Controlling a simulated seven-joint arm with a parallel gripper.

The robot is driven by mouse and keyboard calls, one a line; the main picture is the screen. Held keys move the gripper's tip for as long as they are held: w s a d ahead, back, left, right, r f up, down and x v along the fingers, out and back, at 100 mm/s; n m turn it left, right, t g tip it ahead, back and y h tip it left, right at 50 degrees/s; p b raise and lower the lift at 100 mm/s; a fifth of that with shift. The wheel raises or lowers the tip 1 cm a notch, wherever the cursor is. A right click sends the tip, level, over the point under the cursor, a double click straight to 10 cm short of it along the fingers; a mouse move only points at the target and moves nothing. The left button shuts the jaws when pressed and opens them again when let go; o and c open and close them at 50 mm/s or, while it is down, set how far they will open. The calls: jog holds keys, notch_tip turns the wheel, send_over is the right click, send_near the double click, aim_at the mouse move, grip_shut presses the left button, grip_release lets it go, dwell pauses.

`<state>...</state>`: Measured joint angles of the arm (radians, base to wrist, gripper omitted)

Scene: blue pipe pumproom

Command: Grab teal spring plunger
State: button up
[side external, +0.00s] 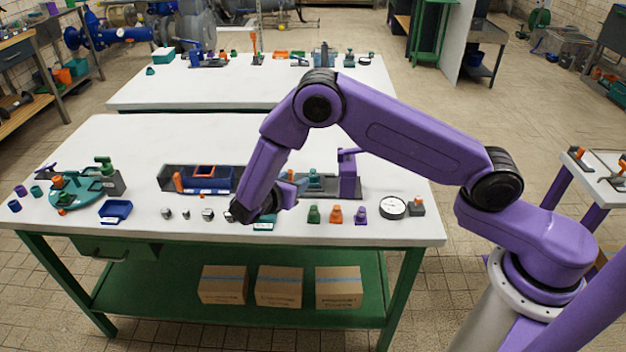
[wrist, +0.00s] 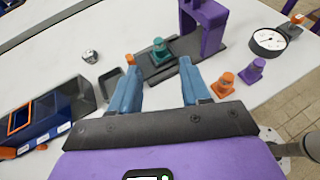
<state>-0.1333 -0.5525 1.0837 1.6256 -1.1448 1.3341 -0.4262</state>
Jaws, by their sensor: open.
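The teal spring plunger (wrist: 160,50) stands upright on the dark grey fixture, in front of the purple press frame. In the side view the teal plunger (side external: 315,178) shows just right of my wrist. My gripper (wrist: 158,66) is open and empty. In the wrist view its two blue fingers point toward the plunger, with the plunger in line with the gap between their tips. Whether the tips reach around it cannot be told. In the side view my gripper (side external: 287,190) is low over the table and partly hidden by my arm.
The purple press frame (wrist: 205,25) rises just beyond the plunger. An orange plunger (wrist: 225,83) and a purple plunger (wrist: 256,70) stand right of my fingers. A blue bin (wrist: 45,120) lies left. A dial gauge (side external: 393,208) sits at the right.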

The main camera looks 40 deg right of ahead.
send_near(313, 171)
jog(key=x, duration=0.5)
jog(key=shift+s+d+r, duration=0.1)
jog(key=shift+d+r, duration=0.1)
jog(key=shift+r, duration=0.1)
jog(key=shift+f+x, duration=0.15)
jog(key=shift+x, duration=1.2)
jog(key=shift+f+x, duration=0.1)
jog(key=shift+x, duration=1.25)
jog(key=shift+a, duration=0.2)
grip_shut()
